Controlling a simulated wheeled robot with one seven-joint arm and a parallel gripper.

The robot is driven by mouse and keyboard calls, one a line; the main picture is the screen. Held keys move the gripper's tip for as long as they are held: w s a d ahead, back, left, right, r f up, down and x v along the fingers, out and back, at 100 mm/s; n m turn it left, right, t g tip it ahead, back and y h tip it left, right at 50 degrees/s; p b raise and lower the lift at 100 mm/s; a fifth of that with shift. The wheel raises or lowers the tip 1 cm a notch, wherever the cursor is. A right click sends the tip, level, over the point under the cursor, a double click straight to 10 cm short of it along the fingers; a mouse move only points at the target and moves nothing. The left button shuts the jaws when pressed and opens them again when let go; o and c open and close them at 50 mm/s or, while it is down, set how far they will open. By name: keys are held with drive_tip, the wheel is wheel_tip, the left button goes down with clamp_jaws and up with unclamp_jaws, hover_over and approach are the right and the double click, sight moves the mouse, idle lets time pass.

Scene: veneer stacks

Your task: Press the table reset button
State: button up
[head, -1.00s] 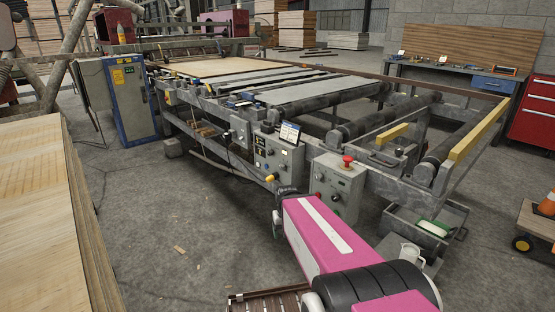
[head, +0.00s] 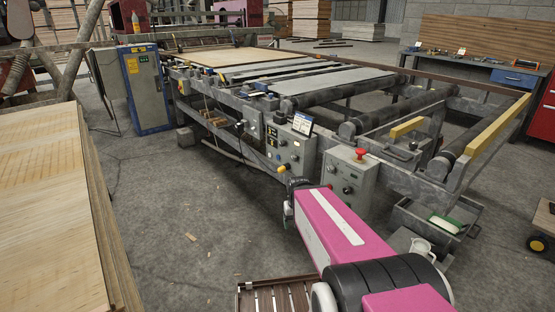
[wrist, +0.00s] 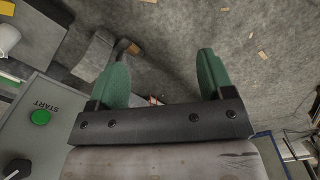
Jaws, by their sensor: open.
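The roller table (head: 345,80) has two grey control boxes on its near side. The left box (head: 285,150) carries a small display (head: 303,123) and a yellow knob (head: 283,168). The right box (head: 347,180) has a red mushroom button (head: 360,154) on top and small dark controls in front. I cannot read a reset label on any button. In the wrist view a grey panel (wrist: 62,98) shows a green button marked START (wrist: 40,117) and a black knob (wrist: 16,168). My gripper (wrist: 163,72) is open and empty, to the right of that panel. In the head view its fingers are hidden.
A veneer stack (head: 45,160) stands at the left and a blue cabinet (head: 147,90) behind it. A grey bin (head: 435,222) and a white mug (head: 420,247) are right of my arm. The floor (head: 190,210) between stack and table is mostly clear.

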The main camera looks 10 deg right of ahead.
clamp_jaws()
idle(1.5)
